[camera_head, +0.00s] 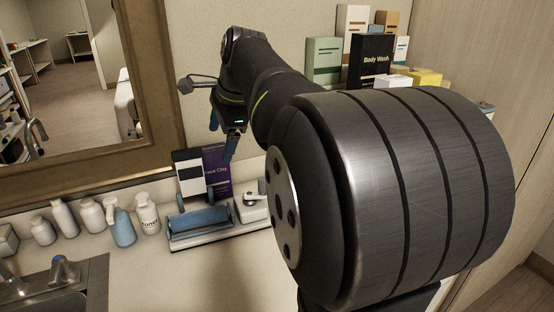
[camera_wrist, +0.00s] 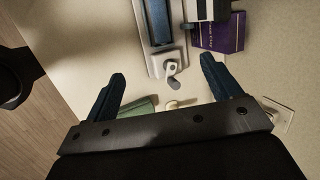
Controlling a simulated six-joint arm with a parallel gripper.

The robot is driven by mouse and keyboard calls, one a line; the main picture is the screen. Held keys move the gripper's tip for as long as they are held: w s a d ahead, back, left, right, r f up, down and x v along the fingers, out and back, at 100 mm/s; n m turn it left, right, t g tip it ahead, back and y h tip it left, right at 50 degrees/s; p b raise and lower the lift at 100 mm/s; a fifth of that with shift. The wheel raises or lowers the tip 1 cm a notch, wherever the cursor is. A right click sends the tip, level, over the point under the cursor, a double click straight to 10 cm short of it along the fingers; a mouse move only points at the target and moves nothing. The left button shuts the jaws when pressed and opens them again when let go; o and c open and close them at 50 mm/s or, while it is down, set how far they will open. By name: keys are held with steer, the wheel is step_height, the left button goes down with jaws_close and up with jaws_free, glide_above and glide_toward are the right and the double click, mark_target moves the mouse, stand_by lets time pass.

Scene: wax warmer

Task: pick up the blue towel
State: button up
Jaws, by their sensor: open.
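The blue towel (camera_head: 200,222) looks like a rolled or folded bundle lying in a shallow white tray (camera_head: 215,241) on the counter. In the wrist view the towel (camera_wrist: 157,22) is at the top, partly cut off by the frame edge, in the tray (camera_wrist: 148,50). My gripper (camera_head: 221,146) is above and behind the tray, in front of the wall, apart from the towel. In the wrist view my gripper (camera_wrist: 163,68) shows two blue fingers spread wide with nothing held between them. The towel lies beyond the fingertips.
A white device with a lever (camera_head: 252,203) sits at the tray's right end. A purple box (camera_head: 217,172) stands behind the towel. Several bottles (camera_head: 92,215) line the wall at left, beside a sink (camera_head: 62,280). The counter in front of the tray is clear. Boxes (camera_head: 371,62) stand upper right.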

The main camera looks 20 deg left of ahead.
steer(key=n+h, duration=0.4)
steer(key=n, duration=3)
glide_toward(198, 211)
steer(key=shift+t, duration=0.4)
steer(key=f, duration=1)
steer(key=shift+w+a+f, duration=0.1)
steer(key=shift+w+f, duration=0.2)
steer(key=shift+w, duration=0.1)
steer(key=c, duration=1.2)
steer(key=shift+r, duration=0.15)
